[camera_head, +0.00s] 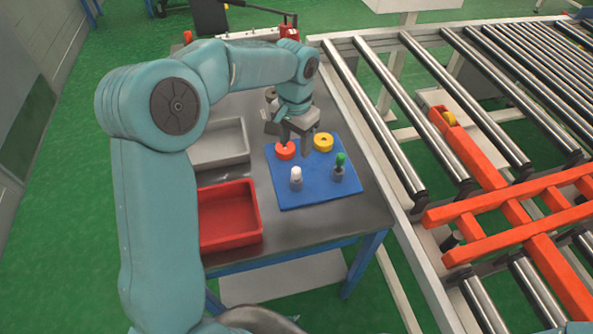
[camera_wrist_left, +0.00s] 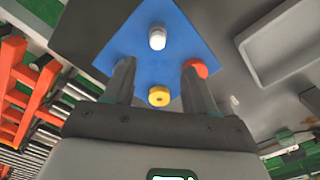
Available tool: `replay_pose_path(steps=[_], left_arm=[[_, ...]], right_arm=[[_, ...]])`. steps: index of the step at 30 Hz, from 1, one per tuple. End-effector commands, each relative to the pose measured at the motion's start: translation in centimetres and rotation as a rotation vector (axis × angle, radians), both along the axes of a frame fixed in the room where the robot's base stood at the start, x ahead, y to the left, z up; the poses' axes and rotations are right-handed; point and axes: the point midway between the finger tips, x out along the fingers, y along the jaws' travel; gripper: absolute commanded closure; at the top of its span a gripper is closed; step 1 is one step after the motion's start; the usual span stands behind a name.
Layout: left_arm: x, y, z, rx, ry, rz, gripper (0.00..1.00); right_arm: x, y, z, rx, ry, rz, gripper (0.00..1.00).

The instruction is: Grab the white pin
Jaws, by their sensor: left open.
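The white pin (camera_head: 296,174) stands upright in a grey base on the blue mat (camera_head: 318,194). My left gripper (camera_head: 294,143) is above the far part of the mat, beyond the pin, pointing down. In the left wrist view its two fingers (camera_wrist_left: 156,66) are apart with nothing held between them. The white pin (camera_wrist_left: 157,38) shows there beyond the fingertips, roughly in line with the gap. My right gripper is not in view.
A red disc (camera_head: 285,151), a yellow ring (camera_head: 323,142) and a green pin (camera_head: 341,160) are also on the mat. A grey tray (camera_head: 243,159) and a red tray (camera_head: 259,219) are left of it. A roller conveyor (camera_head: 400,170) runs along the table's right side.

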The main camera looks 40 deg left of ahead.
Motion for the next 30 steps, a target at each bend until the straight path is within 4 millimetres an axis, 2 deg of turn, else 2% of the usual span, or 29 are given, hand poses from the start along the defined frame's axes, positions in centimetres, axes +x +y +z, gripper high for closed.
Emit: replay_pose_path(steps=[3, 6, 14, 21, 30], left_arm=[[-0.2, -0.1, -2.9, -0.001, 0.005, 0.001, 0.44], [-0.1, -0.1, -4.5, 0.0, 0.003, 0.0, 0.44], [0.0, -0.2, -6.8, -0.001, 0.004, 0.0, 0.44], [0.2, -0.2, -10.5, -0.001, 0.002, 0.0, 0.44], [0.3, -0.1, -11.1, 0.0, -0.001, 0.001, 0.44]], right_arm=[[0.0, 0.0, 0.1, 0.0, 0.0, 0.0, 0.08], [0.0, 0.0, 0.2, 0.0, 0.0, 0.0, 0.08], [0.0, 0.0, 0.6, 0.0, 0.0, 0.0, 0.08], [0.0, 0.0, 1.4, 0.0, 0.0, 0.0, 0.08], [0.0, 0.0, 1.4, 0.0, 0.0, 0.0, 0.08]])
